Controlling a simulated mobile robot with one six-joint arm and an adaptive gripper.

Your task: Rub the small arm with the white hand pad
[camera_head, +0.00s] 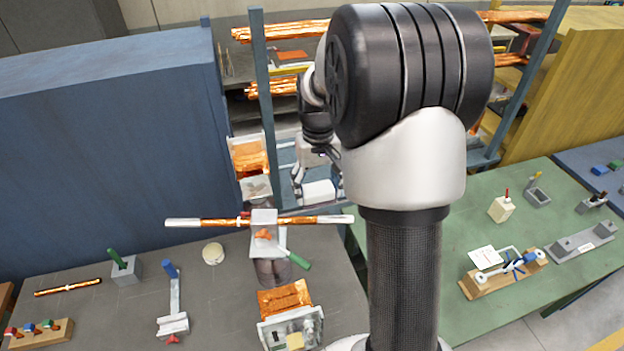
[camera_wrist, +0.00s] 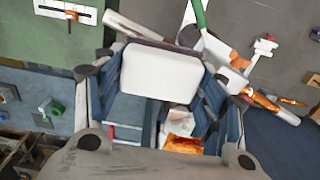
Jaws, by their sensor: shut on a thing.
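A white block-like pad (camera_wrist: 160,75) sits between the fingers of my gripper (camera_wrist: 152,52), which is shut on it. In the head view the pad (camera_head: 319,191) hangs below my gripper (camera_head: 318,172), behind the work table. A copper-coloured arm (camera_head: 215,222) with silvery ends lies level in a grey vise (camera_head: 263,240) with a green handle. Its silvery end also shows in the wrist view (camera_wrist: 143,32), beyond the pad. The pad looks apart from this arm; the pad hides part of it in the wrist view. I cannot tell for sure whether it is the small arm.
The grey table (camera_head: 95,315) carries a thin copper rod (camera_head: 68,287), a round pale tin (camera_head: 213,253) and hand tools. A green table (camera_head: 440,245) stands right. A blue-grey rack (camera_head: 262,110) with copper pieces and a blue cabinet (camera_head: 110,150) stand behind.

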